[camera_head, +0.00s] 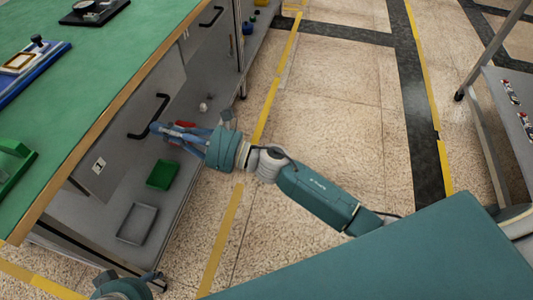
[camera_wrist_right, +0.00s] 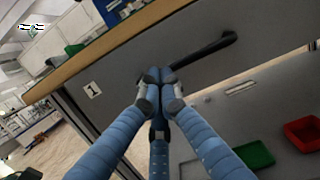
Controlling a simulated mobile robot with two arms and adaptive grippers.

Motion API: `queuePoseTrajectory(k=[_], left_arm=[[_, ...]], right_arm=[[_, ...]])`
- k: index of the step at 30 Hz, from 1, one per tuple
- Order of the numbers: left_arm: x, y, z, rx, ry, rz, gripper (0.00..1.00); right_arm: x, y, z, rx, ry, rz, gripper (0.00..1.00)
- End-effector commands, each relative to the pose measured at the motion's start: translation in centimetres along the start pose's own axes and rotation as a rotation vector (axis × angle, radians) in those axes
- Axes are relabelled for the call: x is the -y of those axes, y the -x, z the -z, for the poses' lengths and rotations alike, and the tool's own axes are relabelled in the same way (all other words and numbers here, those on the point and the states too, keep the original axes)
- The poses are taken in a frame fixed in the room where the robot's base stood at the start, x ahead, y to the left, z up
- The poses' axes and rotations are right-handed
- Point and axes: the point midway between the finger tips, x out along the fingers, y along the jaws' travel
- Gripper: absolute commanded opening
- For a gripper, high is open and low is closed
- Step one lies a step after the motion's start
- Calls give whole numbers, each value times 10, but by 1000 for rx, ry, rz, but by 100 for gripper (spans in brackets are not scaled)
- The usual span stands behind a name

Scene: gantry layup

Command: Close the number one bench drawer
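The number one drawer has a grey front (camera_head: 118,150) with a white "1" label (camera_head: 98,165), under the green bench top. Its black bar handle (camera_head: 150,117) also shows in the right wrist view (camera_wrist_right: 212,48). My right gripper (camera_head: 157,127) is at the drawer front beside the handle. In the right wrist view its blue fingers (camera_wrist_right: 160,78) are closed together with nothing seen between them, and they hide the handle's near end. I cannot tell if they touch the front. The drawer front looks close to the bench edge; any small gap is hidden. My left wrist (camera_head: 125,290) shows only partly at the bottom edge.
A green bin (camera_head: 162,174) and a grey tray (camera_head: 137,223) sit on the lower shelf under the drawer. A red bin (camera_wrist_right: 303,132) shows there too. Another drawer handle (camera_head: 211,16) is farther along. The floor right of the bench is clear, up to a grey rack (camera_head: 510,100).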

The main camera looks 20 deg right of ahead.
Motion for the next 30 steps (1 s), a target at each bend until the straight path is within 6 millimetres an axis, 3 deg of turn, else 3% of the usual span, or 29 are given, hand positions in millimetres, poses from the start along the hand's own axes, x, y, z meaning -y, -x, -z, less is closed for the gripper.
queuePoseTrajectory(k=[3,10,30], left_arm=[[0,-8,-2,-2,0,0,52],[0,-12,-3,-3,0,0,52],[0,-13,-3,-4,0,0,52]], right_arm=[[0,-19,5,2,0,-1,0],[0,-37,8,0,1,0,0],[2,-42,5,5,0,3,0]])
